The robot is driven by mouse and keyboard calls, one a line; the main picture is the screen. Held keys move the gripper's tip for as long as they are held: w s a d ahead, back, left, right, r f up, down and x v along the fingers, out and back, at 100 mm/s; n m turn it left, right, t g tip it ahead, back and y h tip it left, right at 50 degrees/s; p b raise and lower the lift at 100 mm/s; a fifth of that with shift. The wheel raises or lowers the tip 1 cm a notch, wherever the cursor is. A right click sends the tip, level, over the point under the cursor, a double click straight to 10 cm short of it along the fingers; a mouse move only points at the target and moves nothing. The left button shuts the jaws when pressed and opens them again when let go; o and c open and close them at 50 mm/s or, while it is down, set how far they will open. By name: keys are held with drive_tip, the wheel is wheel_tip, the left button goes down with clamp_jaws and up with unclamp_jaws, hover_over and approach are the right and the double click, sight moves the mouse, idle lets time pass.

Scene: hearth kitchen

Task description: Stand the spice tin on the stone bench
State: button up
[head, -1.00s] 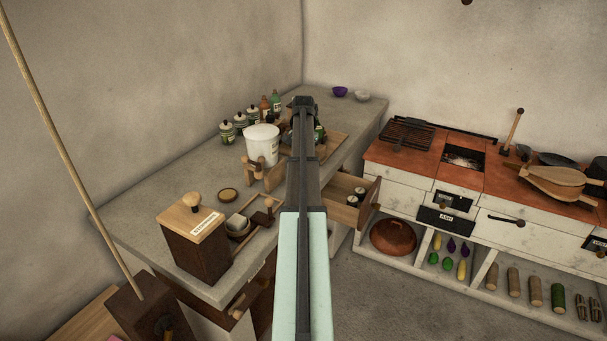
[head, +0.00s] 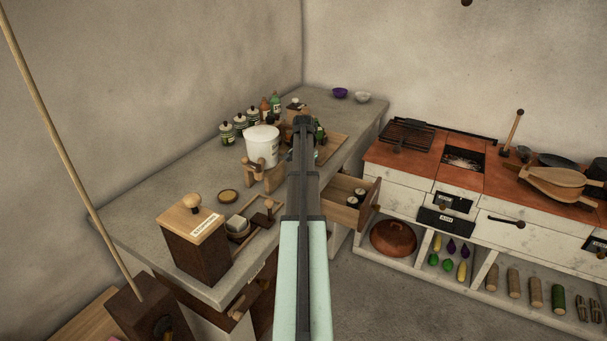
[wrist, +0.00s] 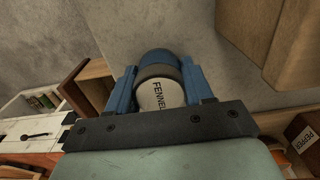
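The spice tin (wrist: 160,93) has a white lid reading FENNEL, a dark rim and a blue body. It shows between the blue fingers of my gripper (wrist: 160,88) in the wrist view, with a finger against each side. My gripper looks shut on it. In the head view my arm hides the fingers and the tin. The stone bench (head: 150,222) is the grey slab along the left wall. My gripper is over its right-hand part, near the open drawer (head: 346,212). The gap between the tin's base and the surface below is hidden.
The open drawer holds small tins. A white tub (head: 262,147), several jars and bottles, and a wooden board (head: 333,148) stand on the bench near my arm. A lidded wooden box (head: 195,240) is at the front. A box marked PEPPER (wrist: 306,138) shows in the wrist view.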

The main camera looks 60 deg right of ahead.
drive_tip(key=o, duration=0.4)
drive_tip(key=shift+o, duration=0.2)
wheel_tip(320, 180, up, 12)
drive_tip(key=shift+r, duration=0.2)
idle(0.3)
